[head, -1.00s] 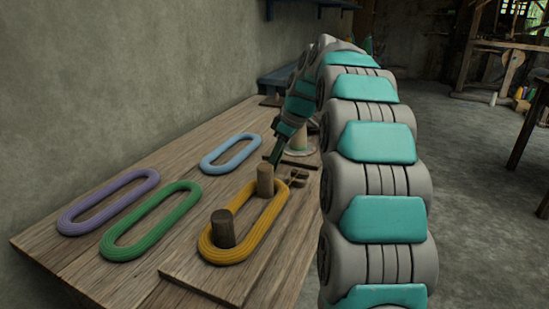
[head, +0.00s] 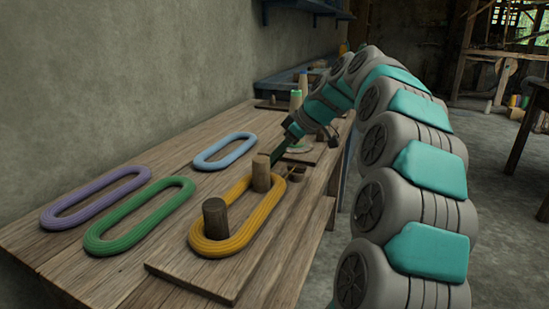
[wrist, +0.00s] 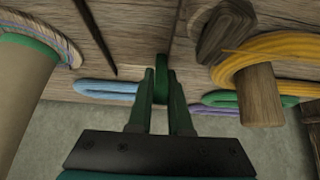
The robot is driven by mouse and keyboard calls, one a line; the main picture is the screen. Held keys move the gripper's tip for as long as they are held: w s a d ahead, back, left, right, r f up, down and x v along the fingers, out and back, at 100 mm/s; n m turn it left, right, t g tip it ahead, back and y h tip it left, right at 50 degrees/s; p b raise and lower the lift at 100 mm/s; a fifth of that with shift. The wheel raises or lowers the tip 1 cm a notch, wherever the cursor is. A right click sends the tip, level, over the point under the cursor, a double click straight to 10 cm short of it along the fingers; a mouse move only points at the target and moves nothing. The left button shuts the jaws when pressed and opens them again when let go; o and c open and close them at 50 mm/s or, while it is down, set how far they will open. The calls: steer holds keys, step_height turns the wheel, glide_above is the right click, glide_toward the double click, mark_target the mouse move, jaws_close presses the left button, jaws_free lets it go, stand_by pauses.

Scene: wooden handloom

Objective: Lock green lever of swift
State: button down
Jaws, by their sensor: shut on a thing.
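The swift is a wooden board (head: 190,283) with two upright pegs, a near dark one (head: 215,220) and a far lighter one (head: 261,173). A yellow yarn skein (head: 240,238) loops around both pegs. My gripper (head: 275,160) is low beside the far peg. In the wrist view my gripper (wrist: 160,88) is shut on a small green piece, which looks like the green lever (wrist: 162,84). The lever is hidden in the head view. In the wrist view the lighter peg (wrist: 259,95) and the yellow skein (wrist: 280,46) are right of the fingers, apart from them.
Purple (head: 95,197), green (head: 138,215) and blue (head: 224,151) skeins lie on the table (head: 120,265). A small wooden holder (head: 296,173) is right of the far peg. A large cone (wrist: 22,85) stands at the left in the wrist view. The wall (head: 120,60) borders the table.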

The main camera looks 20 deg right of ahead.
steer(key=c, duration=0.8)
jaws_free()
steer(key=shift+c, duration=0.2)
steer(key=v, duration=0.7)
steer(key=shift+s+d+r, duration=0.15)
steer(key=shift+s+r, duration=0.05)
steer(key=shift+r, duration=0.1)
